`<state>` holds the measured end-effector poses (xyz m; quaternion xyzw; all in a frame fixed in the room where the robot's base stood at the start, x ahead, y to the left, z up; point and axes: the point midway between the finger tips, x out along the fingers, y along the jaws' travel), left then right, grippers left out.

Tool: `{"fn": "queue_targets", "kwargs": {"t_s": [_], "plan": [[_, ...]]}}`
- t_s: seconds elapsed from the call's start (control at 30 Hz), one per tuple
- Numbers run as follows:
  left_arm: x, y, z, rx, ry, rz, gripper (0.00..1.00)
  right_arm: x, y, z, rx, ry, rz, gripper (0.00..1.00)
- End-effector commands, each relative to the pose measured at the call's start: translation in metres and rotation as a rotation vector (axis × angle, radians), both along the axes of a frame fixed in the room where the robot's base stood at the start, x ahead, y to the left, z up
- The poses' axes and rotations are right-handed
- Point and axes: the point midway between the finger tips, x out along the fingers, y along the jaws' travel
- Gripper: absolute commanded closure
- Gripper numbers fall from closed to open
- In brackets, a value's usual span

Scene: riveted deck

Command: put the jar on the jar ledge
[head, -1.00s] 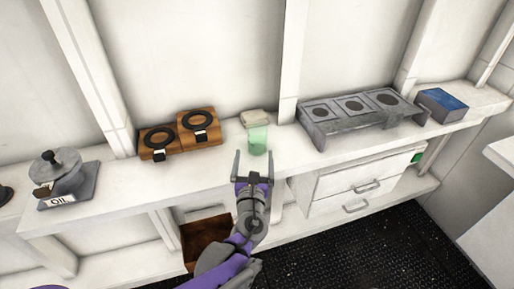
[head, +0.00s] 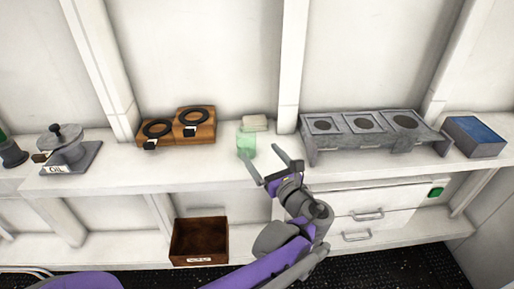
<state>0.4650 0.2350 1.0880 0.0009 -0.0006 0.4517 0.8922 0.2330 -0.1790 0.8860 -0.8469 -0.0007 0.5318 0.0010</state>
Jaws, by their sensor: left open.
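The jar is a pale green, see-through cylinder (head: 246,142) standing upright on the white shelf, left of the grey stand. My left gripper (head: 261,152) is open and empty. No label shows which surface is the jar ledge. My right gripper is not in view.
A beige block (head: 256,122) sits right behind the jar. Two wooden blocks with black rings (head: 176,132) are to its left, and a grey pot stand marked OIL (head: 70,160) is farther left. A blue-topped box (head: 473,137) is at right. A brown bin (head: 199,240) is below.

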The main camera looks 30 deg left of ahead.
Motion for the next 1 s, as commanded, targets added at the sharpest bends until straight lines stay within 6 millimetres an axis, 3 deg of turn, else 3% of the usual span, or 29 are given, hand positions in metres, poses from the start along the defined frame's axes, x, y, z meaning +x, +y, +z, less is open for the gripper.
{"fn": "queue_targets", "kwargs": {"t_s": [0.3,0.57,0.8,1.0], "plan": [[0.024,0.036,0.001,0.001,0.002,0.011,0.0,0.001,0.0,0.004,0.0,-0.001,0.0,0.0],[0.038,0.052,-0.001,0.001,0.001,0.008,0.0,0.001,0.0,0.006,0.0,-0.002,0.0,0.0],[0.061,0.079,-0.004,0.001,0.0,0.009,0.0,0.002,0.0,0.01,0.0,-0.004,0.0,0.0],[0.067,0.085,-0.005,0.001,0.001,0.006,0.0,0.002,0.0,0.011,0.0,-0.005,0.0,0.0]]}}
